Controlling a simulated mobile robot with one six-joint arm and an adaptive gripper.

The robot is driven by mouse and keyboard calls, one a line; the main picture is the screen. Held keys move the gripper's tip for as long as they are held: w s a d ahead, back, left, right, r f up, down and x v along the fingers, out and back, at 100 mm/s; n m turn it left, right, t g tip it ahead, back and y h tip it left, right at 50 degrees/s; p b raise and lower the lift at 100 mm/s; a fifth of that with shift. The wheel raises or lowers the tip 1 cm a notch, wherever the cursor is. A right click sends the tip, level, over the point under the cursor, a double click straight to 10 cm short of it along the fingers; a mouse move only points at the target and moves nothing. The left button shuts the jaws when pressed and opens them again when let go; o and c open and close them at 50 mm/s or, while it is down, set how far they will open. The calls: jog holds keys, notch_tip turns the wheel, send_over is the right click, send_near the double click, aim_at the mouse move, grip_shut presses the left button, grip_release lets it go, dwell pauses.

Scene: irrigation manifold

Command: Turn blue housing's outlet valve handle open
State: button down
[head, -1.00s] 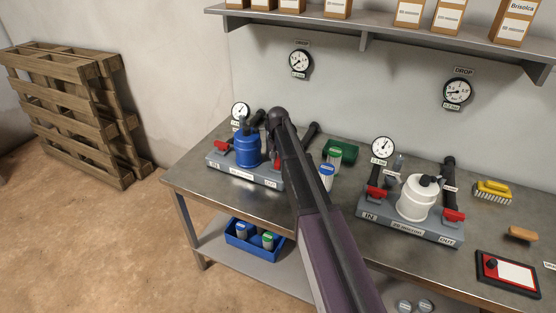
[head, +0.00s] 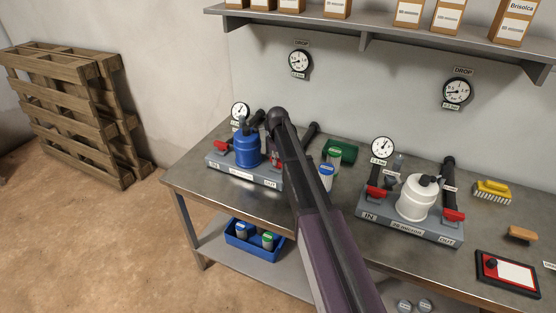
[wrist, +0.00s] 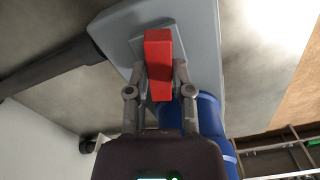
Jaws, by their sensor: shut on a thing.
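The blue housing (head: 246,148) stands on a grey base at the left end of the bench, with a red inlet handle (head: 222,147) on its left. In the wrist view, my gripper (wrist: 160,70) is shut on the red outlet valve handle (wrist: 158,52), one finger on each side. The handle points straight up the picture between the fingers. The blue housing shows in part beside it (wrist: 208,120). In the head view my arm hides most of the outlet handle and my gripper.
A dark pipe (wrist: 50,72) runs left of the handle in the wrist view. A white housing (head: 416,198) on its own base stands at right. Green and blue-topped cartridges (head: 327,176) stand just right of my arm. A shelf (head: 400,52) runs above.

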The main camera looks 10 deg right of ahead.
jog(key=n, duration=0.3)
jog(key=shift+s+n, duration=0.1)
jog(key=shift+n, duration=0.2)
dwell(0.4)
jog(key=c, duration=0.5)
grip_release()
jog(key=shift+m, duration=0.5)
